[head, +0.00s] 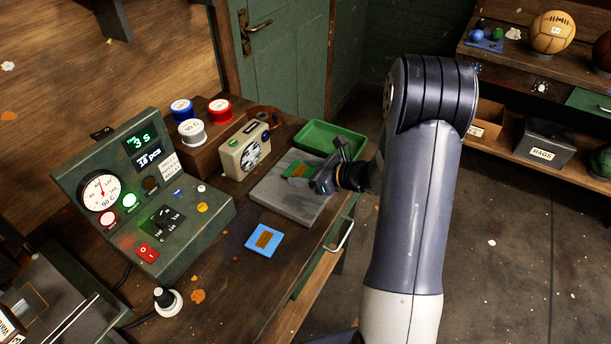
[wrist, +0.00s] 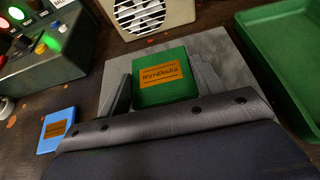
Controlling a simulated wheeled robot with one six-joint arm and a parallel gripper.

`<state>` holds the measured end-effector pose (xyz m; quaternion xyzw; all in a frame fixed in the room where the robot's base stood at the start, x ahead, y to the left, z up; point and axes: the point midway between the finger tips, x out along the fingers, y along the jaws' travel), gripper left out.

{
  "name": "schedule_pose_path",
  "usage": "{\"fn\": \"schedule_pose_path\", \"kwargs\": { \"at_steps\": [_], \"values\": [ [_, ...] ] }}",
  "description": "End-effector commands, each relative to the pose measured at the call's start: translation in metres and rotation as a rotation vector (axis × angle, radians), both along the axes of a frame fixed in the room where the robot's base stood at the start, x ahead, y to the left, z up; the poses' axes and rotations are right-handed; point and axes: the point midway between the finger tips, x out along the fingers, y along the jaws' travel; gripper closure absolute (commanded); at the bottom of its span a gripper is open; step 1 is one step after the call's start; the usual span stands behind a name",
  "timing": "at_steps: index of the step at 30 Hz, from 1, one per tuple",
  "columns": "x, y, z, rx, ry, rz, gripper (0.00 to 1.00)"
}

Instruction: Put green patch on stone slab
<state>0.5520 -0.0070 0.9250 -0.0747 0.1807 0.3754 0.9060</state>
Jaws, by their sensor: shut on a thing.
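The green patch (wrist: 160,91), with an orange label, is between the fingers of my gripper (wrist: 163,92) in the wrist view. It lies over the grey stone slab (head: 283,201); I cannot tell whether it touches the slab. In the head view the green patch (head: 297,171) shows at the slab's upper part, partly hidden by my gripper (head: 318,182). The slab also shows around the fingers in the wrist view (wrist: 216,50).
A blue patch (head: 264,240) lies on the bench in front of the slab. A green tray (head: 330,141) stands behind it, and a beige radio-like box (head: 245,150) to its left. A control console (head: 140,195) and coloured spools (head: 192,132) stand further left.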

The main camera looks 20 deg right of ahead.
Motion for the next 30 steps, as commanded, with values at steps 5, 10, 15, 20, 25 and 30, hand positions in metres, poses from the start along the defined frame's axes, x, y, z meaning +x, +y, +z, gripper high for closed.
{"fn": "schedule_pose_path", "kwargs": {
  "at_steps": [5,10,15,20,25,30],
  "values": [
    [0.000,0.000,-0.017,0.001,0.001,0.000,0.60],
    [0.000,0.000,-0.018,0.000,-0.002,-0.001,0.60],
    [0.000,0.000,-0.020,0.000,-0.002,-0.001,0.60],
    [0.000,0.000,-0.021,0.000,-0.002,-0.001,0.30],
    [0.000,0.000,-0.021,0.000,-0.002,-0.001,0.17],
    [0.000,0.000,-0.021,0.000,-0.002,-0.001,0.15]
  ]
}}
